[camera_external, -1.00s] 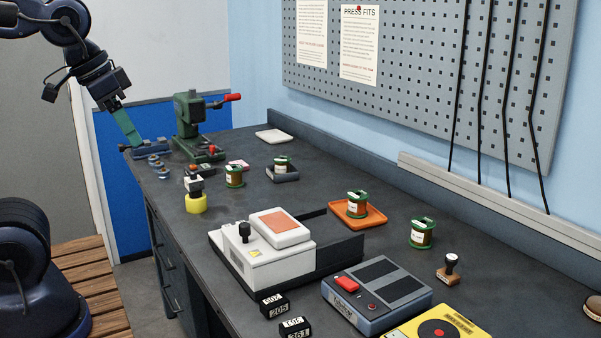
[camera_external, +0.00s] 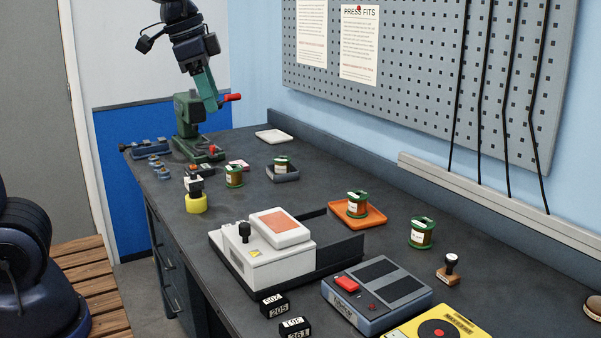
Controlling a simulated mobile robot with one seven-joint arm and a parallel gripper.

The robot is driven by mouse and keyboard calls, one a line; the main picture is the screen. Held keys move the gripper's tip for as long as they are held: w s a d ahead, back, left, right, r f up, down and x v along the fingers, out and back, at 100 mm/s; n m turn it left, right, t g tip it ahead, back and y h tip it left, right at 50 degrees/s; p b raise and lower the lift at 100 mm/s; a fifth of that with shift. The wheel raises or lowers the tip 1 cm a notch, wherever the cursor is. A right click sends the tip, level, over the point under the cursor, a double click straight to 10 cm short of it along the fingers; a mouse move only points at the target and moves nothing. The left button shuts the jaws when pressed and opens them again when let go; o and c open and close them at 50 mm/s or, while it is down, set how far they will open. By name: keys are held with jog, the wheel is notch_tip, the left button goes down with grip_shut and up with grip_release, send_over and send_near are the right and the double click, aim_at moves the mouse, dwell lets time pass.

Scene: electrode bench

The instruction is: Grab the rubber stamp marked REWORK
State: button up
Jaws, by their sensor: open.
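A rubber stamp (camera_external: 448,272) with a wooden block and a dark knobbed handle stands upright at the right of the bench, behind the grey-blue device. Its marking cannot be read, so I cannot tell whether it says REWORK. A brown rounded object (camera_external: 593,306) is cut off at the right edge; I cannot tell what it is. My gripper (camera_external: 210,104), with green fingers pointing down, is high at the far left end, by the green press. It is open and empty, far from the stamp.
The green press (camera_external: 188,125) with a red-tipped lever stands close to my gripper. A white machine (camera_external: 262,258), a grey-blue device (camera_external: 376,290), an orange tray (camera_external: 375,219) and several green-ended spools crowd the bench. Small black numbered blocks (camera_external: 275,305) lie at the front. The back right strip is fairly clear.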

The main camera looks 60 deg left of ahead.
jog(key=w+d+m, duration=0.4)
jog(key=w+d, duration=0.1)
jog(key=w, duration=0.8)
jog(key=m+g, duration=0.3)
jog(key=m, duration=0.7)
send_over(452, 257)
jog(key=f, duration=2.4)
jog(key=shift+w+a+f, duration=0.2)
jog(key=shift+w+f, duration=0.05)
jog(key=shift+f, duration=0.1)
jog(key=shift+w+d+f, duration=0.1)
jog(key=shift+d+f, duration=0.1)
jog(key=shift+f, duration=0.25)
jog(key=shift+s+f, duration=0.15)
jog(key=shift+f, duration=2.45)
jog(key=shift+s+f, duration=0.15)
jog(key=shift+f, duration=2.4)
jog(key=c, duration=1.1)
